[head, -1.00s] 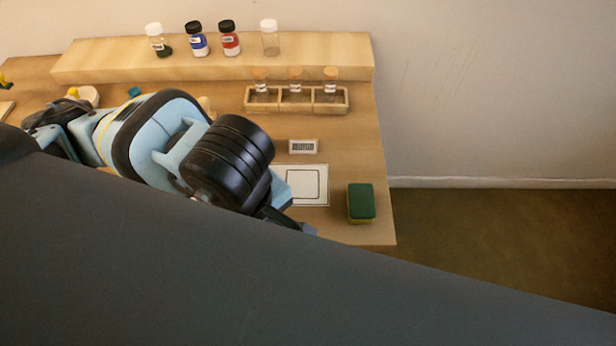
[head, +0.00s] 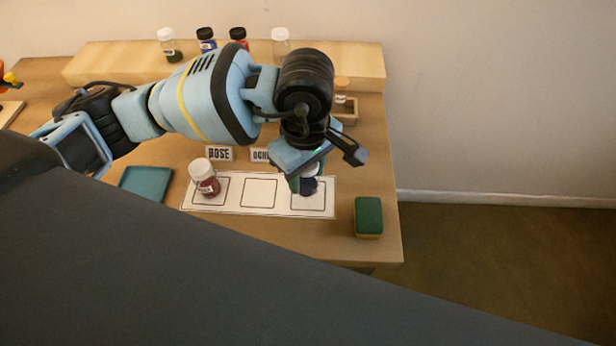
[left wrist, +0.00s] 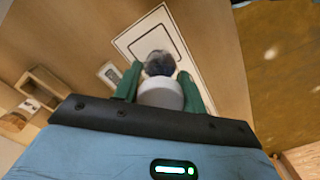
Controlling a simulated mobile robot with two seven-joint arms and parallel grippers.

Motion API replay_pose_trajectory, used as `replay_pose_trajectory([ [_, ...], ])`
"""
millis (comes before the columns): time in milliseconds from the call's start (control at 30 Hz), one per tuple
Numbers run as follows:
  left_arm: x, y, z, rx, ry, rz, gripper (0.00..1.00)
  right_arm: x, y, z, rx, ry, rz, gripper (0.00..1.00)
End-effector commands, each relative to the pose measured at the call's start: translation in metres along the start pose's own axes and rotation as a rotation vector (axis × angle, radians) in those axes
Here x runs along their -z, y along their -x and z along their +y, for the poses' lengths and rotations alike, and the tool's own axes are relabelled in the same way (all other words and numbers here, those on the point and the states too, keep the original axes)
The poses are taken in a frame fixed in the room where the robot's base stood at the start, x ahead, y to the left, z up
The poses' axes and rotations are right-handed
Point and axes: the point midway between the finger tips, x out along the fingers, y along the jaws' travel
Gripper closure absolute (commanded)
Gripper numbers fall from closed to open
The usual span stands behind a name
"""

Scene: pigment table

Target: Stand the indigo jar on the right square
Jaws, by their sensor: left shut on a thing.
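The indigo jar (head: 309,187), with dark blue contents and a white cap, is held by my left gripper (head: 307,178). In the head view it appears over the right square (head: 308,207) of the white card (head: 233,205). In the left wrist view the jar's white cap (left wrist: 162,93) sits between the green fingers of my left gripper (left wrist: 165,88), and the jar's dark end covers part of the right square (left wrist: 152,40). I cannot tell whether its base touches the card. My right gripper is not in view.
A jar with dark red contents (head: 204,178) stands on the left square; the middle square (head: 258,193) is empty. Several jars line the back shelf (head: 120,62). My arm partly hides the rack (head: 346,110).

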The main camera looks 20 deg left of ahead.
Motion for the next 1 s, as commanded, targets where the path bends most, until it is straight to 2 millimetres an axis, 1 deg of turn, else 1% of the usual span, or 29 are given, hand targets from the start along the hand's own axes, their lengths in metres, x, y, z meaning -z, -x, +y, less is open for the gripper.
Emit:
replay_pose_trajectory([
  [133, 0.001, 0.000, 0.002, -0.001, 0.000, 0.000, 0.83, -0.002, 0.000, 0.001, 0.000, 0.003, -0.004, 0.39],
  [233, 0.004, 0.000, 0.009, -0.001, 0.001, 0.000, 0.83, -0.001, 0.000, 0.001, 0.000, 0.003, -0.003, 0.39],
  [400, 0.003, -0.026, 0.007, 0.001, 0.000, -0.001, 0.83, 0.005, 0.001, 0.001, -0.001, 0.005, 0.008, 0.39],
  [500, 0.003, -0.035, 0.008, 0.000, 0.000, 0.000, 0.83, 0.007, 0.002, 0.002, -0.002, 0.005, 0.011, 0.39],
  [733, 0.003, -0.036, 0.008, -0.001, 0.000, 0.000, 0.83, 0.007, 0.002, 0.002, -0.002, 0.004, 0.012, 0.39],
  [900, 0.003, -0.041, 0.008, 0.000, 0.000, -0.001, 0.83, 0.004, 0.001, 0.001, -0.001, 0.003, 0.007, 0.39],
  [933, 0.003, -0.040, 0.008, 0.000, 0.000, 0.000, 0.55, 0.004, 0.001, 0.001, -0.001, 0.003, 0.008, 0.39],
  [1000, 0.003, -0.040, 0.008, 0.000, 0.000, 0.000, 0.46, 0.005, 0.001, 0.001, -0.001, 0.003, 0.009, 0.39],
])
